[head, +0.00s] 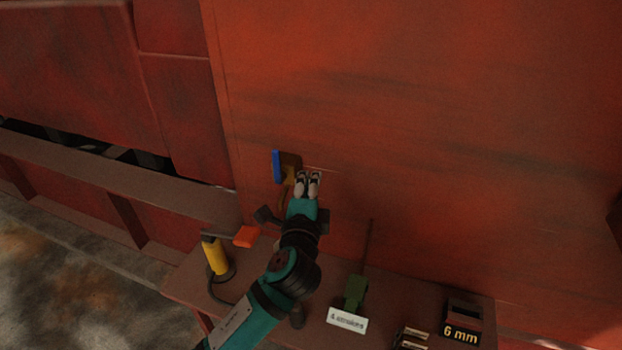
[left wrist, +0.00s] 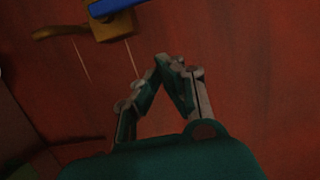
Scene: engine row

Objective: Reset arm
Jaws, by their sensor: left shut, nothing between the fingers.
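My left gripper (head: 308,184) is shut and empty, held up in front of the rusty red wall. Its closed fingertips also show in the left wrist view (left wrist: 170,66). A brass-coloured fitting (head: 289,170) with a blue bar (head: 276,166) is on the wall just left of the fingertips in the head view. In the left wrist view the brass fitting (left wrist: 112,28) lies beyond the fingers, at the upper left, and the fingers appear apart from it. My right gripper does not show.
A brown bench (head: 190,282) below bears a yellow cylinder (head: 214,256), an orange block (head: 247,236), a green tool (head: 355,291), a "4 strokes" card (head: 346,320) and a "6 mm" box (head: 462,325). The red wall (head: 430,130) is mostly bare to the right.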

